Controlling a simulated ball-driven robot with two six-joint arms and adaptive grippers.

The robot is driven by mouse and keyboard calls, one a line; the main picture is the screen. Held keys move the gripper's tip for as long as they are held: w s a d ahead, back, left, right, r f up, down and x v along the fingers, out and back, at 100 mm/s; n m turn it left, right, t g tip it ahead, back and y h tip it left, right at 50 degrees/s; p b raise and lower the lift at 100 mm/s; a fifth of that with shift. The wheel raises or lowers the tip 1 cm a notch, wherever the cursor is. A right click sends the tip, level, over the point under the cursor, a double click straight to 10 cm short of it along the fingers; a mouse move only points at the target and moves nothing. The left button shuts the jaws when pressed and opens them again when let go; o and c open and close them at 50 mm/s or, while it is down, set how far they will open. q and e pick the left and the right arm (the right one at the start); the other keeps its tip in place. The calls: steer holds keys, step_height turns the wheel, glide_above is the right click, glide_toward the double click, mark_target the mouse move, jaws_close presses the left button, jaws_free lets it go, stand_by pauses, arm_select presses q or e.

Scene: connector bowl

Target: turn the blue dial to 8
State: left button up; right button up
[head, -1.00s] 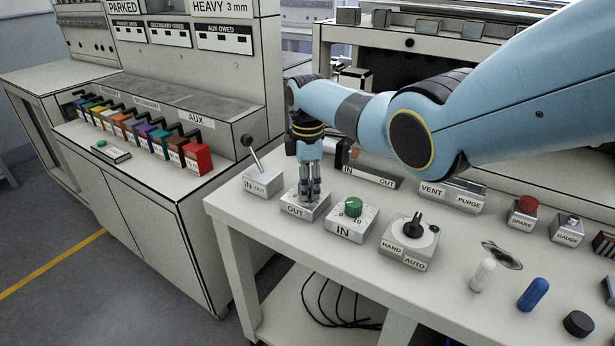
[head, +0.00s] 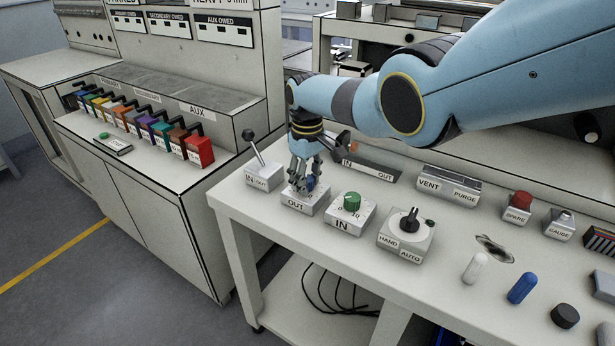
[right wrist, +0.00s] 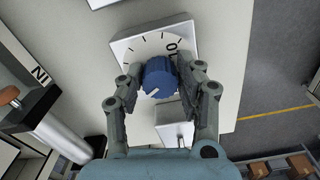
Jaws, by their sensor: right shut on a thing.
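The blue dial (right wrist: 160,78) is a round knob with a white pointer mark on a light plate (right wrist: 128,48) with tick marks and a "10". In the head view its box (head: 300,207) is labelled OUT, and a bit of blue (head: 310,184) shows between the fingers. My right gripper (right wrist: 162,82) is shut on the dial, a finger on each side; it also shows in the head view (head: 303,188), coming down from above. The pointer mark points toward the lower left in the right wrist view. The number 8 cannot be read. My left gripper is not in view.
The green dial (head: 352,202) on the IN box stands close right of the OUT box. A lever box (head: 262,176) stands close left. The HAND/AUTO switch (head: 409,222), a white peg (head: 474,267) and a blue peg (head: 521,288) stand further right.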

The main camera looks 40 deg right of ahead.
steer(key=m, duration=0.5)
steer(key=shift+w+m+p, duration=0.1)
steer(key=shift+m+p, duration=0.2)
steer(key=m, duration=0.5)
steer(key=shift+a+m, duration=0.1)
steer(key=shift+m, duration=0.2)
steer(key=m, duration=0.5)
steer(key=shift+w, duration=0.1)
steer(key=m, duration=0.6)
steer(key=shift+w, duration=0.1)
steer(key=shift+r+m, duration=0.1)
steer(key=shift+m, duration=0.2)
steer(key=o, duration=1.1)
steer(key=shift+o, duration=0.2)
